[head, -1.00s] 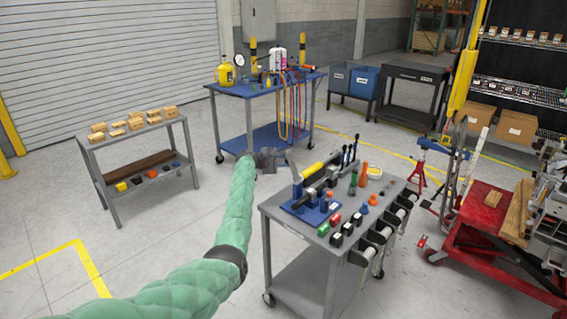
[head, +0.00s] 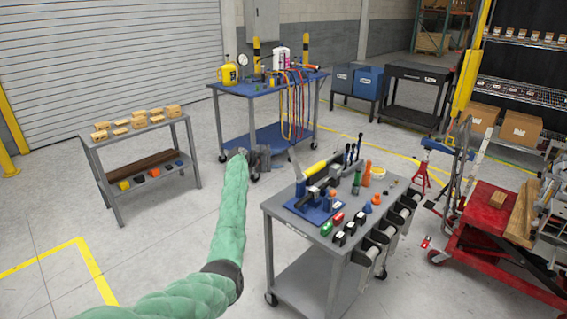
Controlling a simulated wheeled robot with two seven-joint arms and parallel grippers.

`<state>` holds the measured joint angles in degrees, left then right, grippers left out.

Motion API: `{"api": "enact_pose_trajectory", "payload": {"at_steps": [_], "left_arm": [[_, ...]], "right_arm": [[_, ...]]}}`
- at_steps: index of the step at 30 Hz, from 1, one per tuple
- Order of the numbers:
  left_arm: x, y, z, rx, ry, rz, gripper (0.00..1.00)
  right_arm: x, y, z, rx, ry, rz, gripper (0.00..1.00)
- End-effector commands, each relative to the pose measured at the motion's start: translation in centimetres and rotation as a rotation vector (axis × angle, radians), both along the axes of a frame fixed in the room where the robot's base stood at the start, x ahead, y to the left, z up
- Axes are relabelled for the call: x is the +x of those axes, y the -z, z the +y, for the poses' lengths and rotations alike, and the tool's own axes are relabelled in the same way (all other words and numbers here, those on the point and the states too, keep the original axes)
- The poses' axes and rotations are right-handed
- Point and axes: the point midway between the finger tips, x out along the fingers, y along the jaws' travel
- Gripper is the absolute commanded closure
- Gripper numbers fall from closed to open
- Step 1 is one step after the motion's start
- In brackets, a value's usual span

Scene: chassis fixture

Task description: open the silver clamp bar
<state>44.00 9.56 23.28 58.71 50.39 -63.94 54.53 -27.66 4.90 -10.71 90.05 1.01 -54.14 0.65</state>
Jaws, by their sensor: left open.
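The chassis fixture has a blue base plate (head: 327,214) and sits on the near grey cart in the head view. A thin silver bar (head: 294,162) stands up, slightly tilted, at the fixture's left back side; I take it for the clamp bar. A yellow handle (head: 316,168) and dark clamp parts are beside it. My left gripper (head: 262,159), dark grey at the end of my green-sleeved arm, is open and empty. It appears to the left of the silver bar, apart from it. My right gripper is not in view.
The grey cart (head: 291,231) also carries red, green and black blocks, orange cones and bottles, with bins on its right side. A blue table (head: 234,88) with tools stands behind, and a grey shelf cart (head: 90,146) stands left. The floor between is clear.

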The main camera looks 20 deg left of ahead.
Motion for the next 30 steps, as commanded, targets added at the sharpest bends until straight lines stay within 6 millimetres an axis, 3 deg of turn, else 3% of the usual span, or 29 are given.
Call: {"api": "enact_pose_trajectory", "payload": {"at_steps": [9,24,30], "left_arm": [[-2.3,-0.9,1.3,0.001,0.002,0.000,0.56],[-2.4,-1.0,1.4,0.000,0.000,0.001,0.56],[-4.0,1.2,0.8,0.069,0.020,0.012,0.56]], "right_arm": [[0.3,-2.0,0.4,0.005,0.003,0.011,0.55],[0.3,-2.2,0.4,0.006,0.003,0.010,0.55],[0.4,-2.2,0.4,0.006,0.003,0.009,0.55]]}}
